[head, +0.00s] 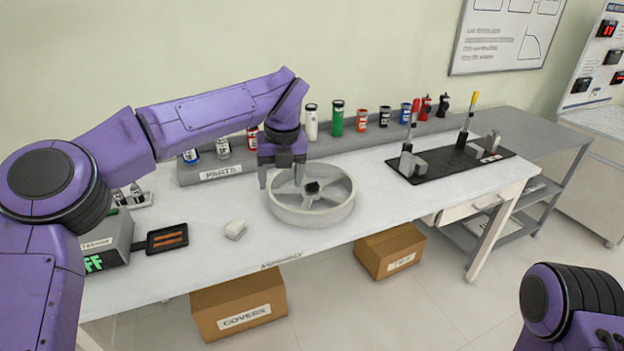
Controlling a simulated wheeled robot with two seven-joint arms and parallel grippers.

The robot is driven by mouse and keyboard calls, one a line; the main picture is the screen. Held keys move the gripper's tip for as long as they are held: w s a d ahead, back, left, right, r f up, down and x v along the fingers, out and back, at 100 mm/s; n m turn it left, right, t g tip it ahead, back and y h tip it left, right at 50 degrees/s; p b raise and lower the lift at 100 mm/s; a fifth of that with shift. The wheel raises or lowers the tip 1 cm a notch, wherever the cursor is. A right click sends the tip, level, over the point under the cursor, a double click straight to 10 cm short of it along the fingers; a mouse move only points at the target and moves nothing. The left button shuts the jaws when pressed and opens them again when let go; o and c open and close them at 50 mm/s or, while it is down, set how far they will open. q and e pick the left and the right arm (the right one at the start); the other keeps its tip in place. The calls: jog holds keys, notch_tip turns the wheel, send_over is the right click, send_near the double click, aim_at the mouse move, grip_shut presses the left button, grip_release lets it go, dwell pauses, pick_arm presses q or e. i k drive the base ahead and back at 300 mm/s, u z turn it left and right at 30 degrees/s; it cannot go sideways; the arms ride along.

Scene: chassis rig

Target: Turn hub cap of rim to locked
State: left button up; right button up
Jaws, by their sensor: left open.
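A round light-grey rim (337,207) with spokes lies flat on the white workbench. A small black hub cap (312,187) sits at its centre; its turn position is too small to read. My left gripper (282,181) points down over the left back part of the rim, to the left of the hub cap, with its fingers apart and nothing visible between them. Whether its fingertips touch the rim cannot be told. Of my right arm only a purple link shows at the lower right; its gripper is out of view.
A grey box with green letters (104,242) stands at the bench's left. A parts rack (222,174) with several containers runs behind. A black mat (425,174) with upright tools lies right. Cardboard boxes (238,305) stand below.

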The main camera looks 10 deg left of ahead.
aim_at(312, 187)
jog(key=i, duration=1)
